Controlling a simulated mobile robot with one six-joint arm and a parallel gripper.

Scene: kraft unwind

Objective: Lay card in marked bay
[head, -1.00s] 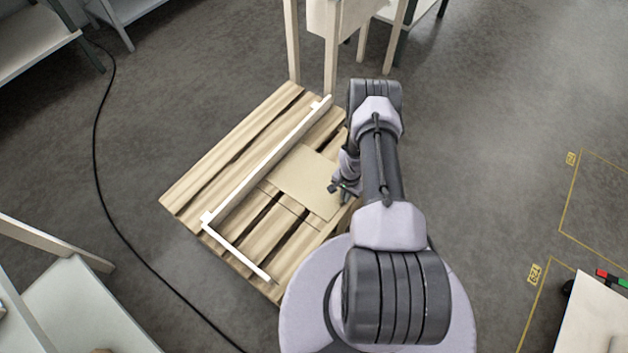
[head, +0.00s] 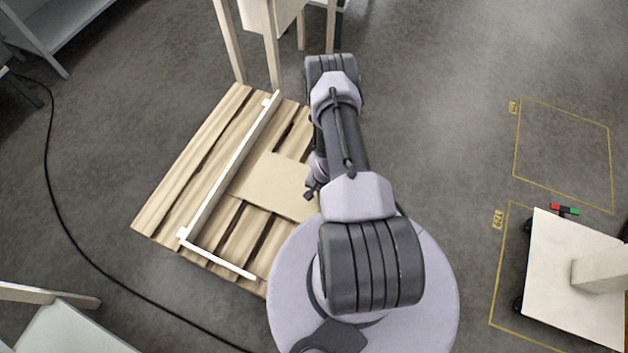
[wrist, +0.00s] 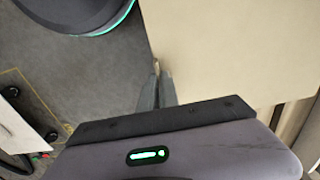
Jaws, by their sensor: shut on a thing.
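My gripper (head: 312,191) is shut on the right edge of a flat tan card (head: 268,184). In the head view the card lies over the slatted wooden pallet (head: 172,196), right of its white rail. I cannot tell its exact height above the slats. In the wrist view the fingertips (wrist: 157,76) pinch the edge of the card (wrist: 225,45). Yellow floor outlines mark bays on the right. The upper bay (head: 566,112) is empty. The lower bay (head: 499,262) has a cart in it. Their labels are too small to read.
The white L-shaped rail (head: 215,198) runs along the pallet. The white-topped cart (head: 560,265) has a red and green piece by its corner. A wooden-legged stand (head: 271,62) rises behind the pallet. A black cable (head: 82,262) curves across the floor left.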

